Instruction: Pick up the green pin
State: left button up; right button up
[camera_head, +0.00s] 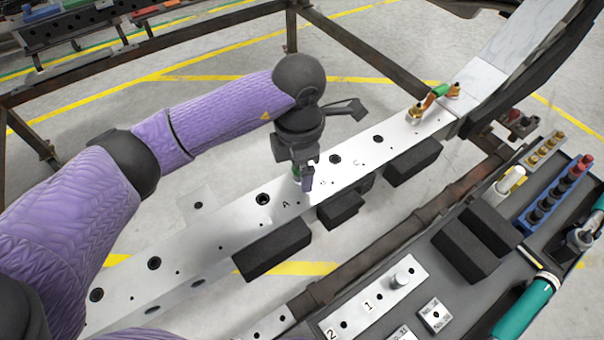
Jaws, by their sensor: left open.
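My left gripper (304,182) points down over the metal chassis rail (235,225), close to the letters A and B. It is open. A small green pin (296,171) stands upright on the rail, right at the fingers and partly hidden by them. I cannot tell whether the fingers touch it. Another green part (440,90) lies between brass fittings at the rail's far right end. My right gripper does not show.
Black blocks (272,248) sit along the rail's front side. A dark tool tray (400,245) at the lower right holds a numbered plate (375,300), a blue socket rack (555,195) and a teal-handled tool (525,305). A rusty frame bar (370,255) runs between rail and tray.

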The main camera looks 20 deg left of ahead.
pick_arm(q)
jog(key=shift+f, duration=0.55)
jog(key=shift+r, duration=0.15)
jog(key=shift+c, duration=0.4)
grip_shut()
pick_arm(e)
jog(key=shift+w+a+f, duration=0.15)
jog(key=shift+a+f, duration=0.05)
